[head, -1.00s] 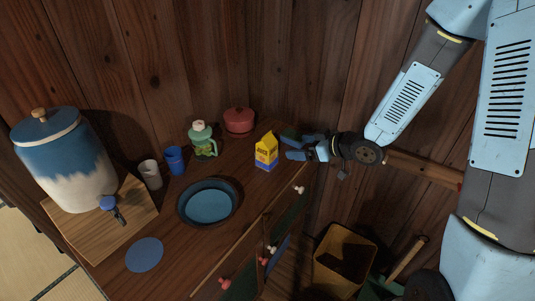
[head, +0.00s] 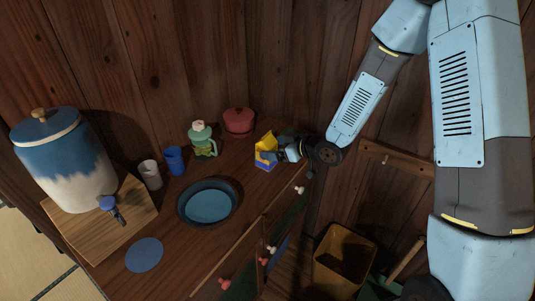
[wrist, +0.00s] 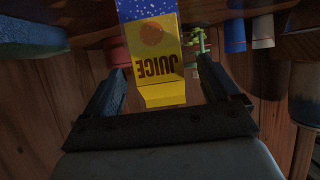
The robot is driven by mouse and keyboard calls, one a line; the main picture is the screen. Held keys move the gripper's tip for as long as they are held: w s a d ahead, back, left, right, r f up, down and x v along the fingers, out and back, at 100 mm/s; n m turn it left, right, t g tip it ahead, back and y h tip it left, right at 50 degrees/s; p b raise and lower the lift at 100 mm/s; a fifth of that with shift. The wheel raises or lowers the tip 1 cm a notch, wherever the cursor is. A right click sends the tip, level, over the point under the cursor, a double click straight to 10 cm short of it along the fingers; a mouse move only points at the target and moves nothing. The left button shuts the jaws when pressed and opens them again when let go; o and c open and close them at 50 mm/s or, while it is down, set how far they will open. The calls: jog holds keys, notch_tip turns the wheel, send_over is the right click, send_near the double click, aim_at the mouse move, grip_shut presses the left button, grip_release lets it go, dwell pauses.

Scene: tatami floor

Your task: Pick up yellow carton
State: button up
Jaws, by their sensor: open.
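The yellow carton (head: 265,155), with a blue base, stands upright on the wooden cabinet top. In the wrist view the carton (wrist: 158,60) appears upside down with the word JUICE on it. My gripper (head: 275,153) is at the carton, coming in from the right. In the wrist view my gripper (wrist: 155,85) is open, with one finger on each side of the carton. A gap shows on each side near the fingertips. In the head view the fingers partly cover the carton's upper face.
A red lidded pot (head: 239,121) and a green jar (head: 202,140) stand behind and left of the carton. A dark-rimmed blue bowl (head: 209,203), a blue cup (head: 174,160), a pale cup (head: 150,174) and a large dispenser (head: 67,160) are farther left. A wooden wall stands behind.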

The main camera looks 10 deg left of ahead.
jog(key=x, duration=0.4)
jog(key=shift+a, duration=0.1)
jog(key=shift+c, duration=0.3)
jog(key=c, duration=1.2)
